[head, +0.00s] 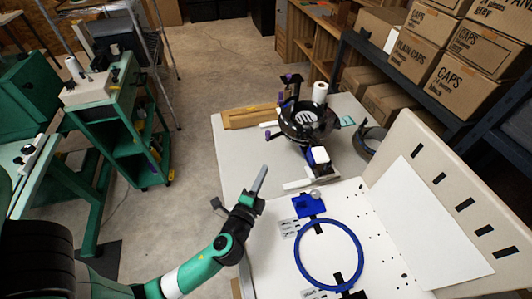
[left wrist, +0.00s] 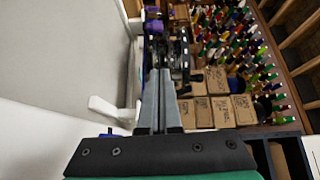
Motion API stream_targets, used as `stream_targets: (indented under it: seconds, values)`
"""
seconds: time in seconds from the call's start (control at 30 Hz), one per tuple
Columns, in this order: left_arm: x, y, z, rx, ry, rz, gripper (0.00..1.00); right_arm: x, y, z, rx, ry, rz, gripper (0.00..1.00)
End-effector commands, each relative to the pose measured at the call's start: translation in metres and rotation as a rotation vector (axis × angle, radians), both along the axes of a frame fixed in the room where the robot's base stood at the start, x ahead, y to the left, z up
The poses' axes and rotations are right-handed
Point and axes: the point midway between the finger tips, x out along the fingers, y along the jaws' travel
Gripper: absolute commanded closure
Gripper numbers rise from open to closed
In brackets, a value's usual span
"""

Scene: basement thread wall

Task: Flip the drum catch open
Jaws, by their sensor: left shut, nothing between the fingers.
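A black, round, drum-like machine (head: 308,126) stands on the white table, with purple knobs on its upright parts and a white spool on top. I cannot make out its catch. In the left wrist view the machine (left wrist: 176,50) shows just beyond the fingertips, partly hidden by them. My left gripper (head: 262,171) is shut and empty, pointing up and away, to the left of the machine and nearer to me, apart from it. Its fingers (left wrist: 160,72) lie together in the left wrist view. My right gripper does not show.
A blue hoop (head: 298,254) lies on the white board in front, with a blue block (head: 308,206) behind it. A wooden frame (head: 248,117) lies left of the machine. Cardboard boxes (head: 434,62) fill the right shelf. A green cart (head: 130,130) stands left across open floor.

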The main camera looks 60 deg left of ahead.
Motion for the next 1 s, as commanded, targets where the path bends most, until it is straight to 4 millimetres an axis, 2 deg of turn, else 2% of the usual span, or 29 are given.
stream_targets:
  seconds: [0.17, 0.5, 0.7, 1.0]
  values:
    - [0.017, 0.018, 0.000, 0.001, -0.005, 0.004, 1.00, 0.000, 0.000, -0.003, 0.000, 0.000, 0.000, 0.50]
    - [0.069, 0.070, -0.003, 0.001, -0.004, 0.003, 1.00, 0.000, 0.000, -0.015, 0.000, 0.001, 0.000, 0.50]
    - [0.068, 0.100, -0.002, 0.000, -0.001, 0.002, 1.00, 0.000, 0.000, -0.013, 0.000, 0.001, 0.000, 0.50]
    - [0.069, 0.108, -0.003, 0.001, -0.001, -0.001, 1.00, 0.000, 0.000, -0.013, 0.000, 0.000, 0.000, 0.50]
